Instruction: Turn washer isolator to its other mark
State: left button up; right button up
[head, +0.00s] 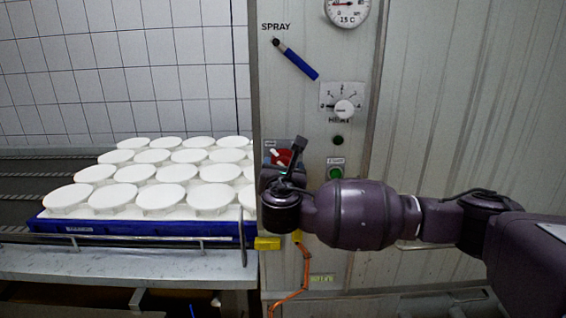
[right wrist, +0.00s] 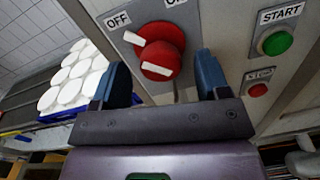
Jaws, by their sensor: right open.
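The washer isolator is a red rotary knob (right wrist: 167,48) on a grey plate, large in the right wrist view. It has a white pointer patch (right wrist: 133,38) at its upper left, towards the OFF label (right wrist: 118,20), and a white bar on its front. The ON label is partly cut off at the top edge. In the head view the red isolator (head: 284,157) is partly hidden behind my right gripper (head: 291,158). My right gripper is open, its two blue fingers (right wrist: 161,72) on either side of the knob, seemingly without contact. My left gripper is not in view.
A green START button (right wrist: 277,42) and a red stop button (right wrist: 258,90) sit right of the isolator. A blue SPRAY lever (head: 296,60) and a white dial (head: 344,108) are above. A blue tray (head: 100,227) of white moulds stands left on the conveyor.

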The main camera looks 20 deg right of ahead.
jog(key=shift+x, duration=1)
jog(key=shift+c, duration=0.5)
jog(key=c, duration=0.8)
